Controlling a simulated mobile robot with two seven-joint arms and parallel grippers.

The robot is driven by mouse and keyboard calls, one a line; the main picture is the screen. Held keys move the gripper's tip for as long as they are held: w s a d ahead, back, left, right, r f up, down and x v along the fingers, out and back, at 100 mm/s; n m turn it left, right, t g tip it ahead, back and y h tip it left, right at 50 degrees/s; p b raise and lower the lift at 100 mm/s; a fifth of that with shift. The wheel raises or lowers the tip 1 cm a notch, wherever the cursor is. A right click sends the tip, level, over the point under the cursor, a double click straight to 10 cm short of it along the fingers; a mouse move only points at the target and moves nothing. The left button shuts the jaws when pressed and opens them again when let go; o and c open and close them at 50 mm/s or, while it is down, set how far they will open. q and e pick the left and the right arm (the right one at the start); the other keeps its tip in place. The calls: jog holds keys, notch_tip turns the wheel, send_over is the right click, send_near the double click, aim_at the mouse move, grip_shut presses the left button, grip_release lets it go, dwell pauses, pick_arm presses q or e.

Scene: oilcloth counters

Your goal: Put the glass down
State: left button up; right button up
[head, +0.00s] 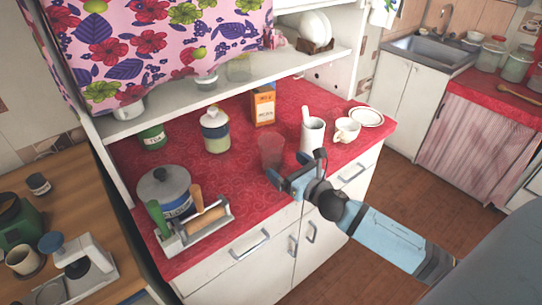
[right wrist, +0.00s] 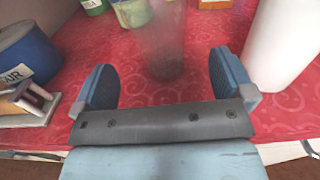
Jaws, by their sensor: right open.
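A clear glass (head: 271,151) stands upright on the red patterned counter (head: 245,215), near its front edge. It also shows in the right wrist view (right wrist: 165,45), just beyond and between my fingertips. My right gripper (head: 283,177) comes in from the front right, close in front of the glass. Its jaws (right wrist: 158,88) are spread open with nothing between them, and bare red counter shows in the gap. My left gripper does not show in either view.
A white cylindrical holder (head: 312,134) and a white cup (head: 346,130) stand right of the glass. An orange carton (head: 263,105) and a jar (head: 215,130) stand behind. A blue-grey pot (head: 165,190) and a rack (head: 195,228) are at left. A shelf (head: 225,85) overhangs the back.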

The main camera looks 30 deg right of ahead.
aim_at(278, 158)
jog(key=w, duration=0.5)
jog(key=w+p, duration=0.1)
jog(key=w, duration=0.1)
jog(key=shift+w+a, duration=0.25)
jog(key=shift+a, duration=0.05)
jog(key=shift+s, duration=0.1)
jog(key=shift+c, duration=0.3)
jog(key=c, duration=1.1)
jog(key=shift+c, duration=0.2)
